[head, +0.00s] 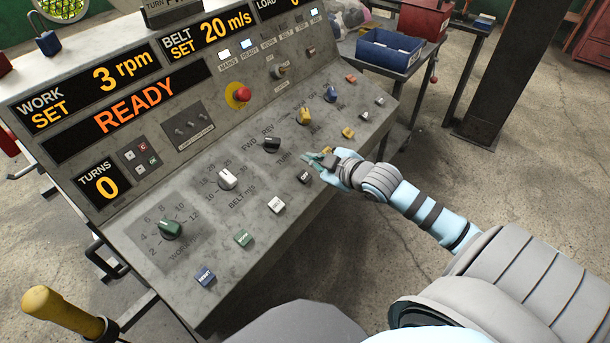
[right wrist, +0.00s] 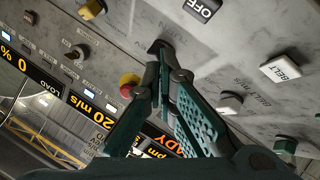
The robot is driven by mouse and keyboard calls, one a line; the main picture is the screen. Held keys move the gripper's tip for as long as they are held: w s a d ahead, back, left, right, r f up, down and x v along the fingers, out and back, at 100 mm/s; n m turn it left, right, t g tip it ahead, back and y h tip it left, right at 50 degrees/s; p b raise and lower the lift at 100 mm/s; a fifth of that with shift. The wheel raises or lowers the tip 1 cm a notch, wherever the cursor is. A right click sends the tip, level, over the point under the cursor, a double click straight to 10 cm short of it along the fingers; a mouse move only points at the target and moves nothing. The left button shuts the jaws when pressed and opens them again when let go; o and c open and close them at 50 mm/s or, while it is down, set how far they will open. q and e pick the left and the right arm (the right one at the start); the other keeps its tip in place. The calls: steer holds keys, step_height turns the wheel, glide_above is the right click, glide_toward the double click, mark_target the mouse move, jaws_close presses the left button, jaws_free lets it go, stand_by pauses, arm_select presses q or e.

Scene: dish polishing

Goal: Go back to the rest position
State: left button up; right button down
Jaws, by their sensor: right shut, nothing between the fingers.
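My right gripper (head: 318,160) is over the right part of the sloped grey control panel (head: 215,130). It is shut and empty. In the right wrist view its green fingers (right wrist: 167,68) come together in front of a black knob, which also shows in the head view (head: 271,144), left of the fingertips. I cannot tell whether the fingertips touch the panel. The displays read READY, 3 rpm, 20 mls and TURNS 0. My left gripper is not in view.
The panel carries a white knob (head: 227,178), a green knob (head: 170,229), a yellow knob (head: 305,116) and a red stop button (head: 241,93). A blue bin (head: 388,52) stands behind. A yellow handle (head: 60,308) is at lower left. Open floor lies right of the panel.

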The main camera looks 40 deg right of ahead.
steer(key=s+a+f+m+g, duration=0.3)
steer(key=s+a+f+g, duration=0.2)
steer(key=s+a+f, duration=0.45)
steer(key=s+a+f+m+g+h, duration=0.1)
steer(key=s+a+m+g, duration=0.1)
steer(key=s, duration=0.7)
steer(key=s+a+f+m+g, duration=0.1)
steer(key=s+m+g, duration=0.1)
steer(key=s, duration=0.7)
step_height(320, 180, down, 18)
steer(key=d+g, duration=0.2)
steer(key=s+f, duration=1.5)
steer(key=shift+d+m+g, duration=0.4)
